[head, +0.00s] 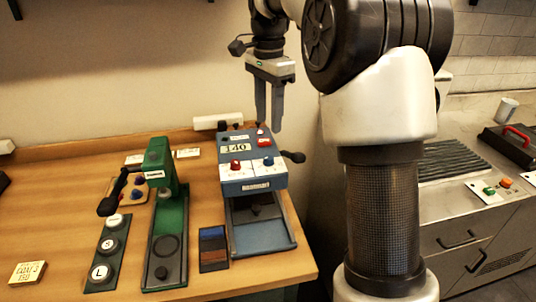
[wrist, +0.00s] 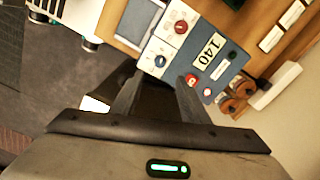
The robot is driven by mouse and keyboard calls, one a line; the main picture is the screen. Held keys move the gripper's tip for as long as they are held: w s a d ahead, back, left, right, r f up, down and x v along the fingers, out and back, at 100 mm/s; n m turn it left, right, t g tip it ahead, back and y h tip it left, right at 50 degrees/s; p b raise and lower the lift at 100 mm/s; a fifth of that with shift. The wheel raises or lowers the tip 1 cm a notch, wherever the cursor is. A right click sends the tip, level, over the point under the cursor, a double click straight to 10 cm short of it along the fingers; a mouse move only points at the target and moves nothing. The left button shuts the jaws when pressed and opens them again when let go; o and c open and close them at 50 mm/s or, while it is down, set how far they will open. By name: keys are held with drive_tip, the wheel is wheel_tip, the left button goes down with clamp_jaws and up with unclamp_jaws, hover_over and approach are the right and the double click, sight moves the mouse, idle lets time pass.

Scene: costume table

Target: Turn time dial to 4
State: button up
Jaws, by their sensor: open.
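A blue-grey press machine (head: 252,184) stands at the right end of the wooden table. Its sloped top has a "140" display (head: 236,148), a red dial (head: 235,164) on the left and a blue dial (head: 268,161) on the right, each on a white panel. I cannot read the dial marks or tell which is time. My gripper (head: 269,126) points down, empty and open, above the machine's back right. In the wrist view, the blue dial (wrist: 160,61) lies just beyond the fingertips (wrist: 161,79), and the red dial (wrist: 181,27) is farther off.
A dark side handle (head: 292,157) sticks out at the machine's right. A green press (head: 165,210), a button strip (head: 107,250) and a small colour box (head: 213,247) stand to the left. The table's right edge is close.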

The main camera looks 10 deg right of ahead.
sight(268, 157)
wheel_tip(268, 157, down, 11)
drive_tip(key=shift+b, duration=0.65)
clamp_jaws()
drive_tip(key=shift+r+n+p, duration=0.1)
drive_tip(key=shift+n+p, duration=0.25)
drive_tip(key=shift+n, duration=0.05)
drive_tip(key=n+p, duration=0.2)
drive_tip(key=n, duration=0.1)
drive_tip(key=shift+n, duration=0.4)
drive_tip(key=n+p, duration=0.2)
drive_tip(key=n, duration=0.3)
drive_tip(key=shift+n, duration=0.3)
